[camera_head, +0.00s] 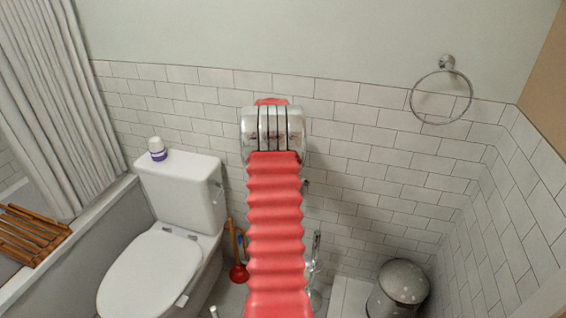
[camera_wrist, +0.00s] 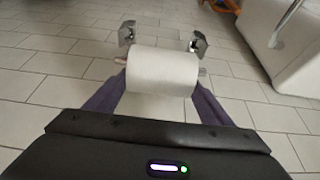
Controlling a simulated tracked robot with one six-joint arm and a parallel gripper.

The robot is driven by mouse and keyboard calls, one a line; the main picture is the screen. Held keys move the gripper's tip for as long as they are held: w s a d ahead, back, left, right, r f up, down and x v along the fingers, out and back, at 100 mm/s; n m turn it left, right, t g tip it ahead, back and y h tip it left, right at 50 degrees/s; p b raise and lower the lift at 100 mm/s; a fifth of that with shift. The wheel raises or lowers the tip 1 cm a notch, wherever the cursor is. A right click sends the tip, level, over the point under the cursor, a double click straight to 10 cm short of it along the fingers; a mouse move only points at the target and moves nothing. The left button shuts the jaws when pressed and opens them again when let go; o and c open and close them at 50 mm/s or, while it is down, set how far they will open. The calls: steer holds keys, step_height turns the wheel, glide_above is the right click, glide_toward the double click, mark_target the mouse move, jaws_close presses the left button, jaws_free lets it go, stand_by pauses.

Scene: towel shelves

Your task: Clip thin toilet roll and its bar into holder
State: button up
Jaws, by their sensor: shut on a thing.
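In the wrist view my gripper (camera_wrist: 160,78) has its purple fingers on both sides of the white toilet roll (camera_wrist: 162,72) and is shut on it. A short end of the metal bar (camera_wrist: 203,71) sticks out at the roll's right side. The chrome holder (camera_wrist: 127,34) shows as two separate brackets just beyond the roll, the other one at the right (camera_wrist: 197,42). In that picture the bar ends lie below the brackets; I cannot tell the depth between them. In the head view my red arm hides my gripper and the roll.
A white toilet (camera_head: 150,270) stands at left, with a purple-and-white bottle (camera_head: 157,149) on its cistern. A red plunger (camera_head: 238,273) and a metal bin (camera_head: 398,288) stand low down. A towel ring (camera_head: 441,97) hangs on the tiled wall at right.

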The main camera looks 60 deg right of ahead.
steer(key=shift+f, duration=2.35)
steer(key=shift+a+f, duration=0.15)
steer(key=shift+f, duration=1.7)
stand_by(2.5)
steer(key=shift+d+r, duration=0.1)
steer(key=shift+d, duration=0.25)
stand_by(0.8)
